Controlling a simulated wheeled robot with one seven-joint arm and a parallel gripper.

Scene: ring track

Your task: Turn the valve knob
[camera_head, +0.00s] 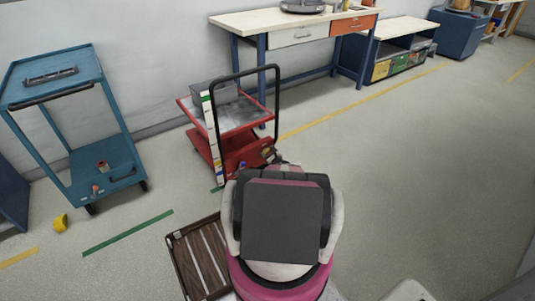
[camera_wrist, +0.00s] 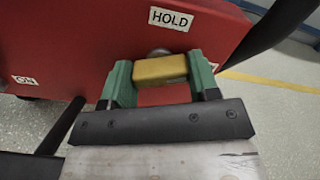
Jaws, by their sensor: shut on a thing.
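The valve knob (camera_wrist: 160,69) is a yellow block on a red panel (camera_wrist: 60,45) in the wrist view. The panel carries a HOLD label (camera_wrist: 171,19) just above the knob and an ON label (camera_wrist: 24,80) to the left. My gripper (camera_wrist: 161,80) has its green fingers on both sides of the knob and is shut on it. The knob's long side lies nearly level in the wrist view, with its right end slightly higher. A grey stem shows behind it. In the head view, the red cart (camera_head: 236,146) stands just beyond my body, which hides its lower front.
A blue cart (camera_head: 75,180) stands at the left, with a yellow tape roll (camera_head: 60,223) on the floor beside it. A brown slatted crate (camera_head: 203,258) is left of my body. A workbench (camera_head: 292,22) lines the wall. The floor at right is clear.

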